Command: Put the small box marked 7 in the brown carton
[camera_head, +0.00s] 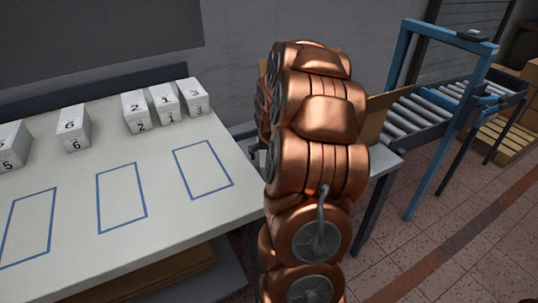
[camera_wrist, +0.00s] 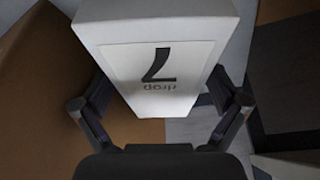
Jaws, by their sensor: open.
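The small white box marked 7 (camera_wrist: 185,75) fills the upper middle of the wrist view, with its label upside down and the word "drop" on it. My gripper (camera_wrist: 160,108) is open, with one finger on each side of the box's near end. I cannot tell whether the fingers touch it. The brown carton (camera_wrist: 35,80) shows as brown surfaces at the left of the wrist view. In the head view, part of the carton (camera_head: 376,118) shows right of my copper arm, which hides the rest, the box and my gripper. Whether the box rests on anything is unclear.
A white table (camera_head: 75,190) at left holds several numbered white boxes (camera_head: 165,104) along its back and blue outlined rectangles (camera_head: 122,198) nearer the front. A blue-framed roller conveyor (camera_head: 425,112) stands at right. A wooden pallet (camera_head: 505,140) lies beyond it.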

